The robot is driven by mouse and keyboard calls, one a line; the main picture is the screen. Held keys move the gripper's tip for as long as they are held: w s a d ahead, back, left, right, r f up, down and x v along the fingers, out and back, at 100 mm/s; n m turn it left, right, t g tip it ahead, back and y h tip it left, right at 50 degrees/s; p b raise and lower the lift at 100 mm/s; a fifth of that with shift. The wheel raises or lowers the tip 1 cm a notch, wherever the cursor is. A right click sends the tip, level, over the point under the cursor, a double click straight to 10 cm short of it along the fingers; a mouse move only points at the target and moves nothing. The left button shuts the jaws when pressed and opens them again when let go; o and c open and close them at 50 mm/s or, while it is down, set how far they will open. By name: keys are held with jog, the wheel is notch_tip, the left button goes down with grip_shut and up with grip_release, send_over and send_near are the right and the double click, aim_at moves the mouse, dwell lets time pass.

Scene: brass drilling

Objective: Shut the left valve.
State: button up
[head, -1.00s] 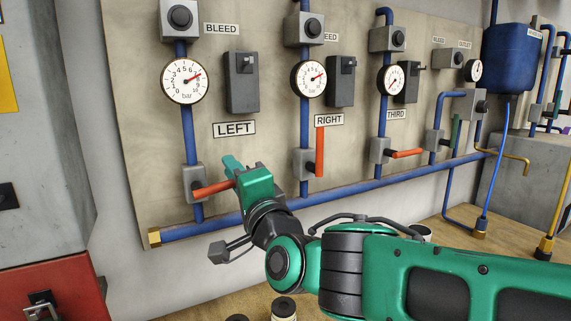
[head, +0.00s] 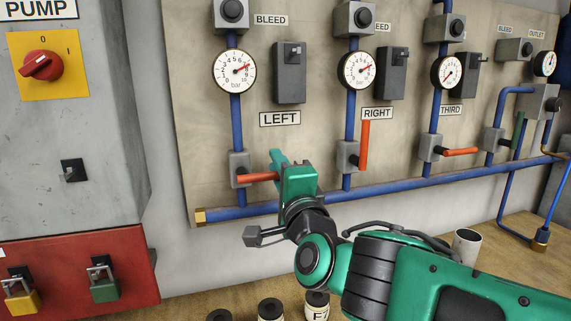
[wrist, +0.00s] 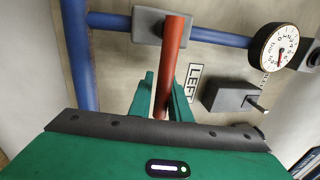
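The left valve (head: 240,165) sits on the vertical blue pipe below the LEFT label (head: 280,118). Its red handle (head: 258,177) lies level, crosswise to that pipe, and points right. My green gripper (head: 279,168) is at the handle's free end. In the wrist view the red handle (wrist: 172,60) runs from the grey valve body (wrist: 146,24) down between my two fingers (wrist: 163,95). The fingers lie close on both sides of it and look shut on it.
The right valve's handle (head: 365,145) stands upright, and the third valve's handle (head: 461,152) lies level. The left gauge (head: 234,71) is above the left valve. A blue manifold pipe (head: 390,183) runs below. Cups (head: 317,304) stand on the bench beneath my arm.

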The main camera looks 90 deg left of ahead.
jog(key=shift+o, duration=1.3)
jog(key=shift+f, duration=0.1)
jog(key=shift+s, duration=0.1)
jog(key=v, duration=1.1)
